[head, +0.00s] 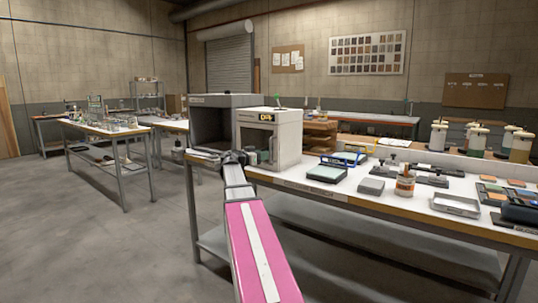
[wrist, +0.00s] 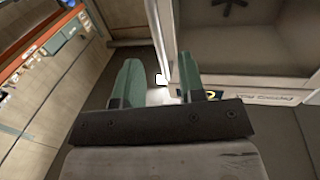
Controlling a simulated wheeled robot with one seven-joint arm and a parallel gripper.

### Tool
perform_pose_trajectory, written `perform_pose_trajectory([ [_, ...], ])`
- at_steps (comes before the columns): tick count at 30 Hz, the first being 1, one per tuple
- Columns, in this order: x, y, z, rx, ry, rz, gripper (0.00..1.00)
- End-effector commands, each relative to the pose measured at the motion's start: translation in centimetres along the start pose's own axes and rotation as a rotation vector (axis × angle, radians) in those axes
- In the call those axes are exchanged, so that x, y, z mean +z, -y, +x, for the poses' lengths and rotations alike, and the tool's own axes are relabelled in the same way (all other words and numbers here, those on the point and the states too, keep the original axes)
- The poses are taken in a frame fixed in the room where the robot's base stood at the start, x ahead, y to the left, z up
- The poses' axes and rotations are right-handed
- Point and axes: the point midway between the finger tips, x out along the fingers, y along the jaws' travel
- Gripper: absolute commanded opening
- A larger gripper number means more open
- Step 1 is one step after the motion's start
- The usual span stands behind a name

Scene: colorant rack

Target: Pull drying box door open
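The drying box (head: 289,138) is a white cabinet on the long workbench, with a small lit display at its upper front. A pale upright bar, seemingly the door handle (wrist: 158,40), runs down to the gap between my fingers. My gripper (wrist: 157,80) is open, its green fingers apart on either side of the bar's end. I cannot tell whether they touch it. My gripper (head: 263,157) is at the door's front.
A grey open-fronted booth (head: 224,100) stands left of the drying box. The workbench (head: 320,187) holds a scale (head: 327,173), an orange-labelled jar (head: 405,184) and a shallow tray (head: 456,205) to the right. The floor (head: 130,235) left of the bench is clear.

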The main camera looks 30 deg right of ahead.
Motion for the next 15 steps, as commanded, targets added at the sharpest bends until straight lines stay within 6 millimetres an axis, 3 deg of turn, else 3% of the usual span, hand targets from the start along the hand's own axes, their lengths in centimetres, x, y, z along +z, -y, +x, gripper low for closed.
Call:
perform_pose_trajectory([
  [6, 0.0, 0.1, 3.8, 0.001, 0.001, -0.001, 0.37],
  [15, 0.1, 0.0, 5.8, -0.001, 0.002, -0.001, 0.37],
])
